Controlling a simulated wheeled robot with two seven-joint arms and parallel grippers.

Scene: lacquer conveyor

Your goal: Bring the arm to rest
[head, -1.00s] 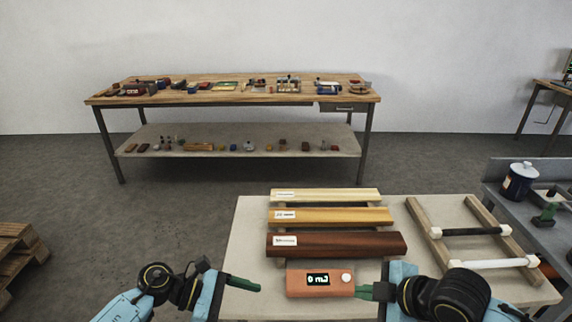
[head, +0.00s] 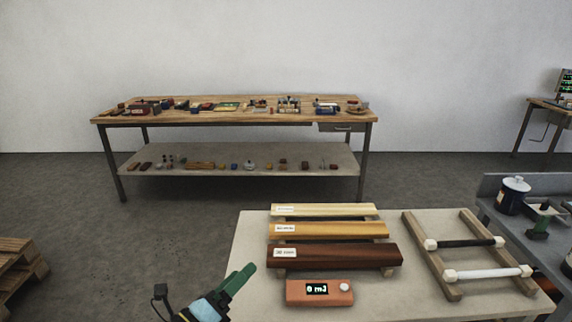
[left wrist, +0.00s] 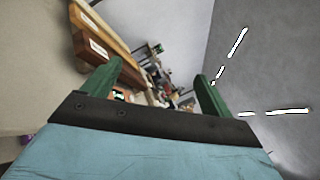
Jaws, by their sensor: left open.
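My right gripper is not in the head view. An orange meter box (head: 320,292) with a lit display lies on the pale table (head: 400,300), apart from my left gripper. Behind it lie a dark brown bar (head: 335,256), an orange-brown bar (head: 335,231) and a pale yellow bar (head: 335,210), each with a white label.
A wooden rack (head: 445,285) with a black rod (head: 465,243) and a white rod (head: 490,273) stands at the table's right. Open floor (head: 110,260) lies to the left.

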